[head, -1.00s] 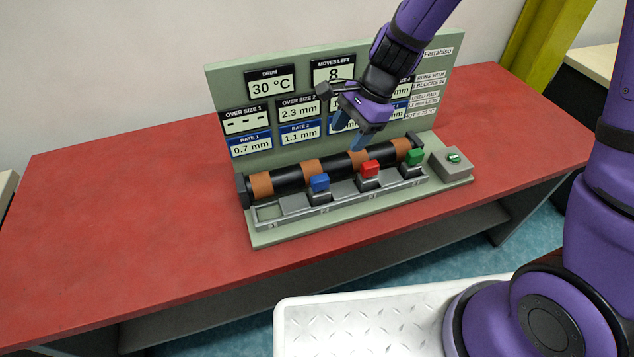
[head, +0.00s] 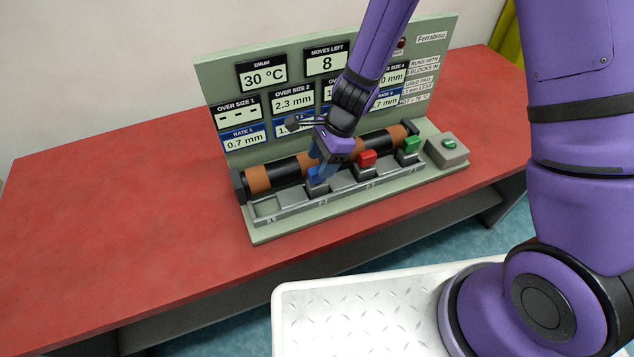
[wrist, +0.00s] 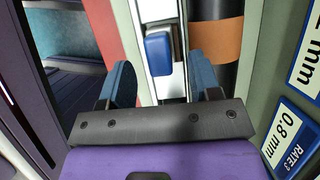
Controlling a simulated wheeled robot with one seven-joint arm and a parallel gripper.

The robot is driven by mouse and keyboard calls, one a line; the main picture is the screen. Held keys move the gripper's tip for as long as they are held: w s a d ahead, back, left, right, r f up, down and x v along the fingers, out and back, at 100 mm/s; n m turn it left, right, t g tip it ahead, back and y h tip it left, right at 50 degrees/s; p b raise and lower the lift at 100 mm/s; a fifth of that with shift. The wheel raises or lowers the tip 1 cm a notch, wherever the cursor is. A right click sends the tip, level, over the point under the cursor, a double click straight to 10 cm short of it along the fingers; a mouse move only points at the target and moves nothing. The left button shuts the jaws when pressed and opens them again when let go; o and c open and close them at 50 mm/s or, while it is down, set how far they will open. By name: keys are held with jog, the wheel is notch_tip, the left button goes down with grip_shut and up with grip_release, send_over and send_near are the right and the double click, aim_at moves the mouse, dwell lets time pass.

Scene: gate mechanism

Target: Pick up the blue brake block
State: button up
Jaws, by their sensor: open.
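The blue brake block (head: 317,176) sits on the grey rail at the second place from the left, in front of the drum (head: 290,168). In the wrist view the blue block (wrist: 159,56) lies ahead of the fingers, roughly midway between them. My gripper (head: 321,163) is open and just above the block in the head view, hiding part of it. In the wrist view my open gripper (wrist: 163,75) shows one blue finger on each side, with nothing held between them.
A red block (head: 366,159) and a green block (head: 411,145) stand further right on the rail (head: 345,200). A panel of displays (head: 230,75) rises behind the drum. A grey box with a green button (head: 448,147) is at the right. The red table (head: 110,220) is clear at left.

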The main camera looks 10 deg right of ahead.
aim_at(317, 169)
jog(key=shift+x, duration=2.5)
jog(key=shift+s, duration=0.1)
grip_shut()
